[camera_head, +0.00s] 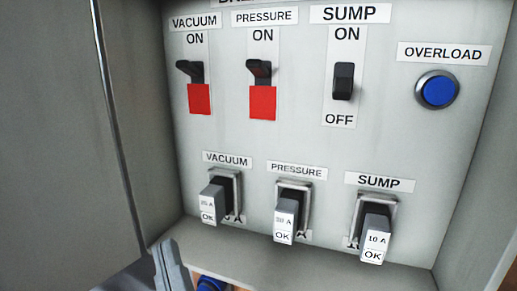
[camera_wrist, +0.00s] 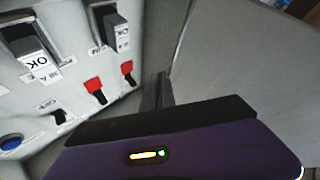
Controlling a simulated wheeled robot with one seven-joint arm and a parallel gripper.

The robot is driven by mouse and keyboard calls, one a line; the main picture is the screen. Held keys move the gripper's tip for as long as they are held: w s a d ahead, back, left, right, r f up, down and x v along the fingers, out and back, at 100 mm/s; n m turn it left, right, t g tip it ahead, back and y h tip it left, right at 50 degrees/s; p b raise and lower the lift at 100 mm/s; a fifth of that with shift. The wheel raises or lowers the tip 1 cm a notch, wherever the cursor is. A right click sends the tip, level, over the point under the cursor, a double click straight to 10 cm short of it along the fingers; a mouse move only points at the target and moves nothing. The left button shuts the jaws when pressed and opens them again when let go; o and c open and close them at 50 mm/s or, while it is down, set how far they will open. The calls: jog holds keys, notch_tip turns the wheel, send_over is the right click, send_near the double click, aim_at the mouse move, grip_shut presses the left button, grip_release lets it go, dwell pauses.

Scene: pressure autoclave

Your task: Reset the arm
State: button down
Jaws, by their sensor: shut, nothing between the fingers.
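The grey panel (camera_head: 300,140) carries the vacuum switch (camera_head: 190,72) and the pressure switch (camera_head: 259,72), both with black levers near ON and red below. The black sump switch (camera_head: 343,82) sits between ON and OFF labels. The rest of my arm is mostly out of the head view.
Vacuum (camera_head: 214,205), pressure (camera_head: 286,215) and sump (camera_head: 374,235) plugs marked OK jut out from the lower panel. A blue overload button (camera_head: 438,90) is at upper right. A ledge (camera_head: 330,273) runs beneath. The cabinet wall (camera_wrist: 235,60) stands close beside the fingers.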

jog(key=s+d+f+m+g+h, duration=0.15)
jog(key=s+d+f, duration=0.25)
jog(key=d+f, duration=0.45)
jog(key=s+d+f+m+h, duration=0.2)
jog(key=s+d+f, duration=0.2)
jog(key=d+f, duration=0.45)
jog(key=s+d+f+m+g+h, duration=0.2)
jog(key=s+d+f+m+h, duration=0.1)
jog(key=s, duration=0.5)
jog(key=s+d+f+m+g+h, duration=0.2)
jog(key=s+d+f+m+h, duration=0.2)
jog(key=s+d+f, duration=0.4)
jog(key=shift+s+d+f+h, duration=0.25)
jog(key=shift+s+d+h, duration=0.2)
jog(key=shift+d, duration=0.6)
